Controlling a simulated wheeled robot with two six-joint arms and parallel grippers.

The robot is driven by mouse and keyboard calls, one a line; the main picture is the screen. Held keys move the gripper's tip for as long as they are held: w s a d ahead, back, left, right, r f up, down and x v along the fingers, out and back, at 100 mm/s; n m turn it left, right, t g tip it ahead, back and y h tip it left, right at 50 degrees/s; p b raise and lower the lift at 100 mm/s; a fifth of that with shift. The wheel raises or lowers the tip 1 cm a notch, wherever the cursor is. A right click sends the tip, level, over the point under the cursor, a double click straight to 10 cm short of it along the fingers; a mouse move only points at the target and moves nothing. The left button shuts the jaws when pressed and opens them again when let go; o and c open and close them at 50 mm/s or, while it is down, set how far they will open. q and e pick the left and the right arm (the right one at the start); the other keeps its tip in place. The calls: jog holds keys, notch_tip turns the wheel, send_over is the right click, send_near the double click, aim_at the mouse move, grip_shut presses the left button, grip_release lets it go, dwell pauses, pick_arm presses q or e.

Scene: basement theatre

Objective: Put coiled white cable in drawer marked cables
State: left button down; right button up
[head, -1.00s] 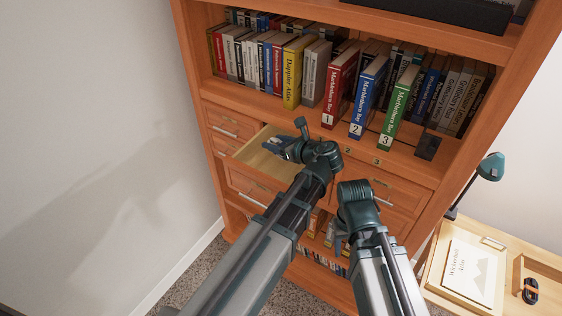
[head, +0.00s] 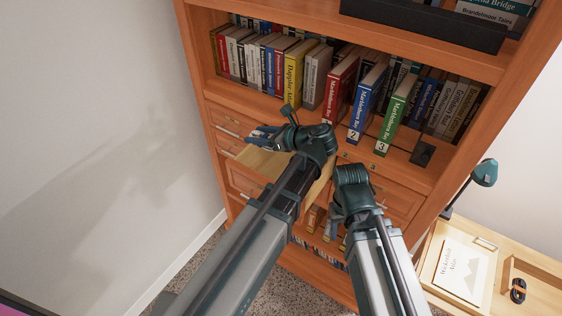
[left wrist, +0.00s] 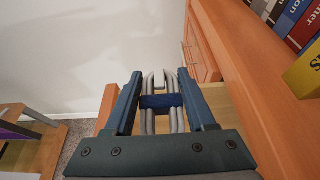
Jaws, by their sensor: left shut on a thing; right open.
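The coiled white cable (left wrist: 147,118), bound by a blue band (left wrist: 161,101), is between the fingers of my left gripper (left wrist: 162,100) in the left wrist view. That gripper is shut on it. In the head view my left gripper (head: 262,138) is above the far left part of an open light-wood drawer (head: 257,160) in the orange-brown bookcase; the cable cannot be made out there. My left arm hides much of the drawer, and no marking on it is readable. My right gripper (head: 334,220) is open, low in front of the bookcase, and partly hidden by its own wrist.
Books fill the shelf above the drawers, with numbered red, blue (head: 368,98) and green (head: 398,110) volumes jutting forward. A shelf ledge (head: 240,98) runs just above the drawers. A wall is left.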

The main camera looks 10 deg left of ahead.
pick_arm(q)
jog(key=b, duration=0.6)
send_over(251, 156)
jog(key=s+d, duration=0.1)
jog(key=d, duration=0.3)
jog(key=f, duration=0.6)
jog(key=shift+s+a, duration=0.15)
jog(key=shift+a, duration=0.1)
jog(key=shift+f, duration=0.1)
notch_tip(251, 156, down, 4)
jog(key=b, duration=0.3)
jog(key=shift+r, duration=0.2)
jog(key=shift+f+b, duration=0.5)
jog(key=shift+b, duration=0.15)
jog(key=shift+s, duration=0.1)
jog(key=shift+s, duration=0.1)
jog(key=shift+c, duration=1.1)
grip_release()
jog(key=shift+f, duration=0.1)
